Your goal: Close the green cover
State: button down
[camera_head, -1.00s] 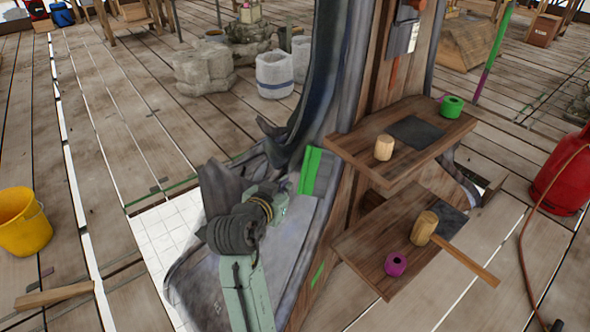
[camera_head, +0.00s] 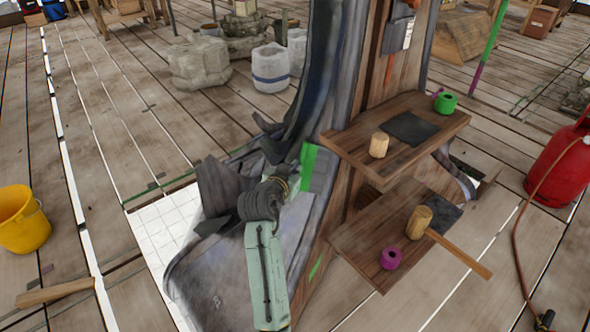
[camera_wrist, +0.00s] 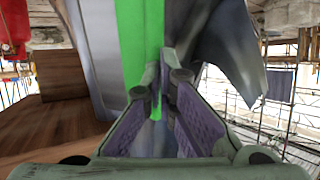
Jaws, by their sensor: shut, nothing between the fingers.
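The green cover shows in the head view as a bright green strip (camera_head: 308,166) beside a grey panel, at the left side of the wooden column. In the wrist view the green strip (camera_wrist: 139,38) stands upright, just beyond my fingertips. My gripper (camera_head: 292,184) is at the lower left edge of the cover in the head view, partly hidden by my own wrist. In the wrist view my gripper (camera_wrist: 160,78) has its fingertips together, with nothing held. The tips overlap the green strip's lower right edge; I cannot tell whether they touch it.
Two wooden shelves (camera_head: 448,124) (camera_head: 345,246) stick out right of the cover, bearing a green roll (camera_head: 445,103), a purple roll (camera_head: 391,258) and a mallet (camera_head: 419,222). Dark curved sheets (camera_head: 222,185) rise left of my gripper. A red gas cylinder (camera_head: 560,165) stands at the right.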

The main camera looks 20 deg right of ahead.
jog(key=w+m+g+h+b, duration=0.1)
jog(key=w+f+g+h+b, duration=0.1)
jog(key=w+d+m+g+h+b, duration=0.1)
jog(key=w, duration=0.1)
jog(key=shift+f+m+g+b, duration=0.2)
jog(key=shift+m+g+b, duration=0.1)
jog(key=shift+g, duration=0.1)
dwell(0.4)
